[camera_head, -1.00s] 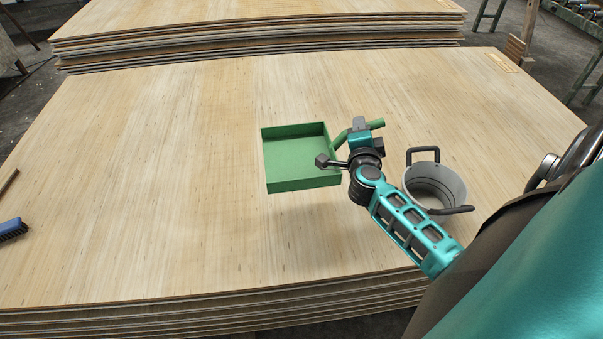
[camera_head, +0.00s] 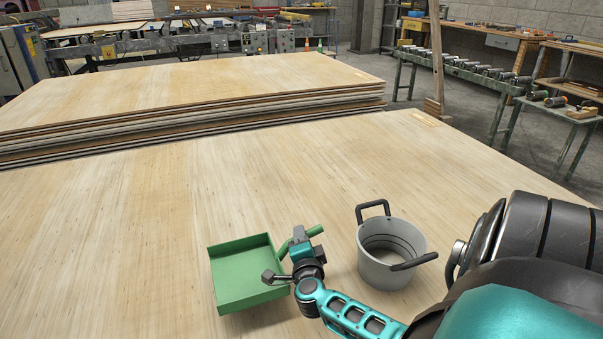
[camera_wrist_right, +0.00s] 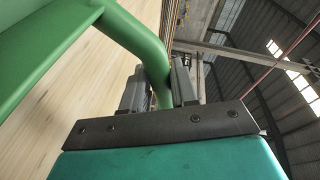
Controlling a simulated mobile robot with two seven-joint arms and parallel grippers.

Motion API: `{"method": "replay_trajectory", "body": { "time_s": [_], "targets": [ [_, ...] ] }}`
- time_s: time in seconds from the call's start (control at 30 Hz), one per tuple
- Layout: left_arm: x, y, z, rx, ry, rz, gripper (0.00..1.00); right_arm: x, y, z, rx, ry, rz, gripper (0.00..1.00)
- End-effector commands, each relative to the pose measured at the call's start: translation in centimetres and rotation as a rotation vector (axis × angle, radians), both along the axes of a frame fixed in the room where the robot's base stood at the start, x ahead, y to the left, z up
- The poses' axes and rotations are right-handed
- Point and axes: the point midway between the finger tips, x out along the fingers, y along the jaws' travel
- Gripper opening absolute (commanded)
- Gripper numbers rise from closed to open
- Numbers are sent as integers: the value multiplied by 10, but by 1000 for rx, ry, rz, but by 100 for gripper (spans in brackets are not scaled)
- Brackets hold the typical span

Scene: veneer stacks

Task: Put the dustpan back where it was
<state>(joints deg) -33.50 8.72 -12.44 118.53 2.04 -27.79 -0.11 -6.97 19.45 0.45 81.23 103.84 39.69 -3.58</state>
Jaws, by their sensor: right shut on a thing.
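The green dustpan (camera_head: 243,272) is in the lower middle of the head view, over the near veneer stack (camera_head: 120,240). A dark shadow shows under its right side, so it seems a little above the wood. My right gripper (camera_head: 300,240) is shut on its green handle, which sticks out past the jaws to the upper right. In the right wrist view the handle (camera_wrist_right: 140,40) runs between the two fingers (camera_wrist_right: 160,88). My left gripper is not in view.
A grey bucket (camera_head: 374,270) with dark handles stands on the stack just right of my right gripper. A second veneer stack (camera_head: 200,85) lies behind. Roller conveyors (camera_head: 470,75) and benches stand farther back. The wood left of the dustpan is clear.

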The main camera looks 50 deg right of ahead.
Motion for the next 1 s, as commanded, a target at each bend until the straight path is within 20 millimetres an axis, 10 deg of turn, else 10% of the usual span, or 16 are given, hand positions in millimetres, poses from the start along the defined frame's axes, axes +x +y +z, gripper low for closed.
{"method": "replay_trajectory", "body": {
  "time_s": [0.37,0.7,0.73,1.0],
  "targets": [
    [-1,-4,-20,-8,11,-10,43,0,0,-44,-2,0,-1,0],
    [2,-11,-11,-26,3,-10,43,0,0,-45,0,-2,-1,0],
    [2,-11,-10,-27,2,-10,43,0,0,-45,0,0,0,31],
    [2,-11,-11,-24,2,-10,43,0,0,-45,0,0,0,53]
  ]
}}
